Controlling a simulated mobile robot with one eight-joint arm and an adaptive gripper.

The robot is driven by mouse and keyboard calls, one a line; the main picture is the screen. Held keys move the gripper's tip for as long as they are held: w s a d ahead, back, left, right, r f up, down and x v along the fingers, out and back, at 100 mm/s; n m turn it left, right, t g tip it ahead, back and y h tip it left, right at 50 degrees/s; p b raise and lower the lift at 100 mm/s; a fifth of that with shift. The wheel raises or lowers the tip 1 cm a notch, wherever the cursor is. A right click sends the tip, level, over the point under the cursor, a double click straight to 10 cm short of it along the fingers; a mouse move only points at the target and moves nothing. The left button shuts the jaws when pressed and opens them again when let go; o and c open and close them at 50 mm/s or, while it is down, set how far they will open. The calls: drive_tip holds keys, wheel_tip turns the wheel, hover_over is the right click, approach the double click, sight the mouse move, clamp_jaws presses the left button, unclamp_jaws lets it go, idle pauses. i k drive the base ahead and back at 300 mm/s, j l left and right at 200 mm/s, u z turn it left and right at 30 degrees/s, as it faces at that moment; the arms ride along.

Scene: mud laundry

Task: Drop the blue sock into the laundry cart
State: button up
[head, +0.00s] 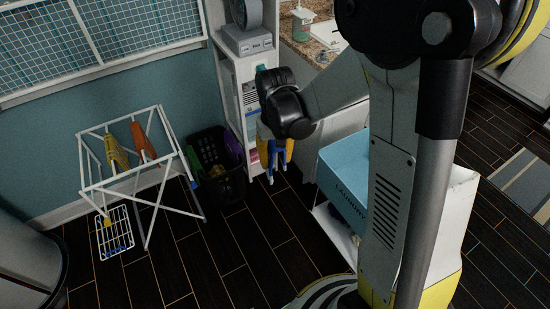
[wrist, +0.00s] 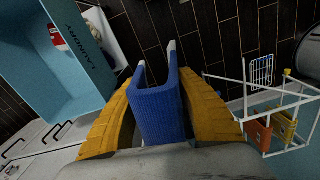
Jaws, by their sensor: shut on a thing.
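The blue sock (wrist: 158,118) hangs between the yellow fingers of my gripper (wrist: 165,105) in the wrist view, with two pale ends pointing away. My gripper (head: 274,155) is shut on it and also shows in the head view, partly hidden by my own arm. The laundry cart (head: 343,178) is a light blue bin marked "Laundry", to the right of my gripper and partly hidden by my arm. In the wrist view the cart (wrist: 88,84) is at upper left, apart from the sock, and its inside looks empty except for something red and white near its edge.
A white drying rack (head: 150,185) with orange and yellow cloths stands at left. A dark basket (head: 222,185) stands beside a white shelf unit (head: 235,100). A counter (head: 310,45) lies behind. The dark floor in front is clear.

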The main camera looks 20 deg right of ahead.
sight(363, 188)
drive_tip(key=l+z, duration=0.2)
drive_tip(key=l, duration=0.75)
drive_tip(key=l+z, duration=0.25)
drive_tip(key=l, duration=0.65)
